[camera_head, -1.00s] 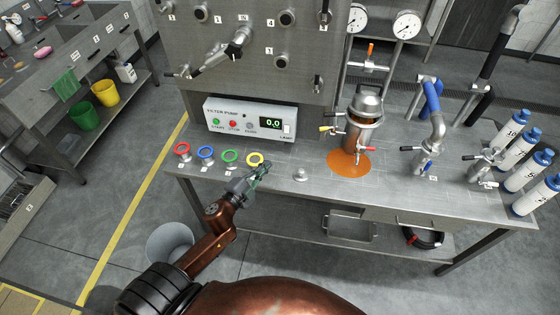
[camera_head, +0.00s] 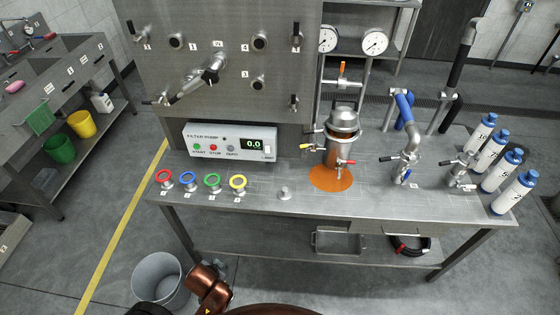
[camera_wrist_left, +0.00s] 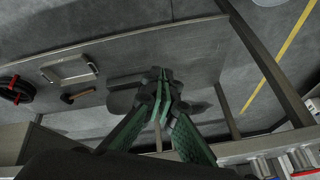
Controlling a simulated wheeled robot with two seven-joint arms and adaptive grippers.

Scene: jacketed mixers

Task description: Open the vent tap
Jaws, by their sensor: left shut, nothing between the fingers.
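No label in view marks a vent tap, so I cannot tell which tap it is. The steel filter vessel (camera_head: 340,150) stands on the bench in an orange puddle (camera_head: 332,178). It has a yellow-handled tap (camera_head: 308,147) on its left and a red-handled tap (camera_head: 346,162) low on its right. An orange-handled valve (camera_head: 343,70) sits on the pipe behind it. My left gripper (camera_head: 220,268) is low in front of the bench, away from all taps. In the left wrist view its green-padded fingers (camera_wrist_left: 163,82) meet at the tips, shut and empty. My right gripper is out of view.
The steel bench (camera_head: 265,205) has red, blue, green and yellow rings along its front left edge. A pump box (camera_head: 232,140) stands behind them, under a wall panel with knobs. White bottles (camera_head: 515,192) stand at right. A grey bucket (camera_head: 160,280) is on the floor beside my left arm.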

